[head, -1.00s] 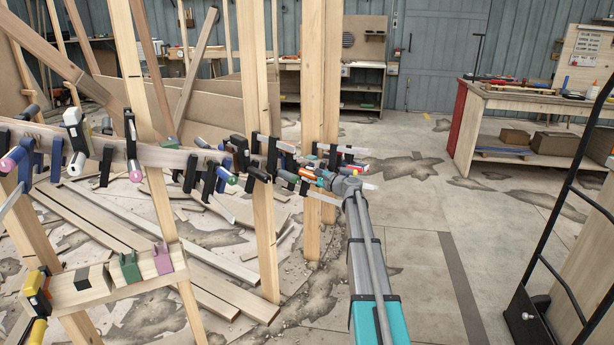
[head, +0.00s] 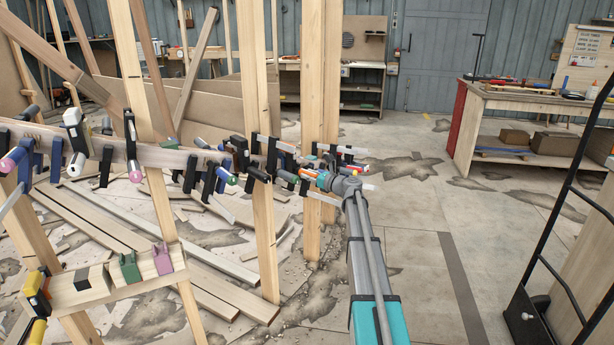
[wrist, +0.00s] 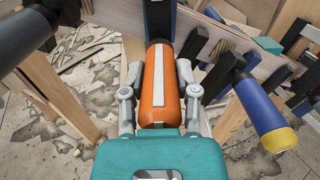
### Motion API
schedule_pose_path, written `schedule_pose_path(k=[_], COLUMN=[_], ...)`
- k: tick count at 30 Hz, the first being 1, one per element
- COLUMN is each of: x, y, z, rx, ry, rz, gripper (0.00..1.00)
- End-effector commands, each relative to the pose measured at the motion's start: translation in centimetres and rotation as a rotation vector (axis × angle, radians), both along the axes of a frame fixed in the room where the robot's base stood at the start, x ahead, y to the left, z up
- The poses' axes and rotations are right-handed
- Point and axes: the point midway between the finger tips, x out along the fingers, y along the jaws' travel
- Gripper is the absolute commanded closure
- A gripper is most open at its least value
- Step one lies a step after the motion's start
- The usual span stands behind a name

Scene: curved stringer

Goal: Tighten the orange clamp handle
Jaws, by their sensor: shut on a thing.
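The orange clamp handle (wrist: 160,85) fills the middle of the wrist view, with a pale stripe along it. Its far end meets a dark clamp part at the top. My gripper (wrist: 160,80) has one grey finger on each side of the handle and is shut on it. In the head view a small bit of orange (head: 308,172) shows at my gripper (head: 325,179), at the right end of the row of clamps. The fingers there are small and partly hidden by the arm.
A blue handle with a yellow end (wrist: 262,118) is close on the right in the wrist view, and a dark handle (wrist: 28,38) is at the upper left. Several clamps line the curved wooden stringer (head: 75,150). Wooden posts (head: 312,90) stand just behind my gripper. Open floor (head: 420,230) lies right.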

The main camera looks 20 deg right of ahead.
Motion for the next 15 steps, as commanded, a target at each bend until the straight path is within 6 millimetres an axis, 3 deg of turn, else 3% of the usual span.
schedule_pose_path(k=[15], x=[0.05], y=[-0.11], z=[0.01], rx=[0.055], ry=[0.029], rz=[-0.003], gripper=[1.0])
